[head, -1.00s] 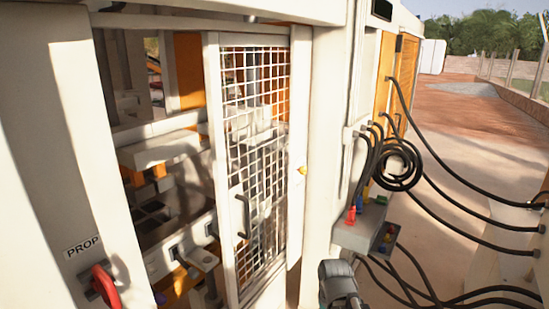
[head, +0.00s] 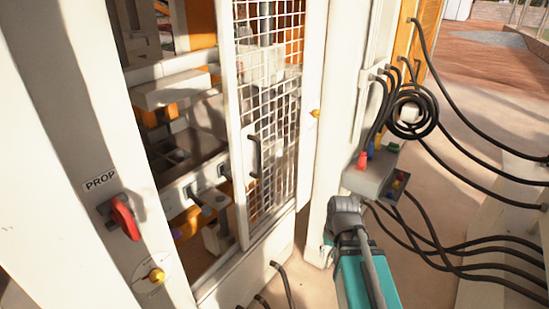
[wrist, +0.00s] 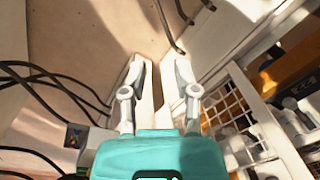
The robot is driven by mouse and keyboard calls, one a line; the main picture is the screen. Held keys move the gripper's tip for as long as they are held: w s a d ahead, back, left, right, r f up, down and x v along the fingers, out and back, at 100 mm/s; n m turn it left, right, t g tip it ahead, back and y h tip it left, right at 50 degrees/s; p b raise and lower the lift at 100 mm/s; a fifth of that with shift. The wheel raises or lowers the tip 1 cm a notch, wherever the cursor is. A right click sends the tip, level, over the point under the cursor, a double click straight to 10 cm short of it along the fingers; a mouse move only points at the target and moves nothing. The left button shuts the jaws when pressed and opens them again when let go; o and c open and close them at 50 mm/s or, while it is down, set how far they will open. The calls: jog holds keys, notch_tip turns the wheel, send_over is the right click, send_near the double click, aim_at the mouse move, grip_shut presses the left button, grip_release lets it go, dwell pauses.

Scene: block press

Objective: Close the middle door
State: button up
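The mesh door (head: 233,110), with a white frame and a dark upright handle (head: 253,156), covers the right part of the press opening. The left part stands uncovered, showing the machinery inside, so the door is open. In the wrist view the mesh door (wrist: 240,101) is at the right. My gripper (wrist: 160,78) points at the floor side there, its two grey fingers apart with nothing between them. It is to the side of the door and not touching it. In the head view my grey and teal arm parts show at the lower middle, right of the door; the fingertips cannot be made out.
A red knob (head: 125,217) under a PROP label and a yellow knob (head: 156,275) are on the left white post. Right of the door stand a white post (head: 333,120) and a connector box (head: 372,174). Black hoses (head: 470,150) loop across the right side.

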jog(key=w+a+y+b, duration=0.1)
jog(key=w, duration=0.1)
jog(key=w+a+f+y, duration=0.1)
jog(key=w+a, duration=0.1)
jog(key=w, duration=0.1)
jog(key=w+a+y+b, duration=0.1)
jog(key=w+y, duration=0.1)
jog(key=w, duration=0.1)
jog(key=shift+w+a+f+b, duration=0.2)
jog(key=shift+a+b, duration=0.15)
jog(key=shift+a, duration=0.05)
grip_shut()
jog(key=w+a+r+m+t+y+b, duration=0.1)
jog(key=w+r+y+b, duration=0.2)
jog(key=w+y, duration=0.3)
jog(key=w+a+r+m+t+y+b, duration=0.1)
jog(key=w+r+y+b, duration=0.3)
jog(key=w, duration=1.3)
notch_tip(320, 180, up, 2)
jog(key=a+t+y, duration=0.1)
jog(key=y, duration=0.1)
jog(key=shift+r+y, duration=0.2)
jog(key=shift+y, duration=0.1)
jog(key=shift+s, duration=0.1)
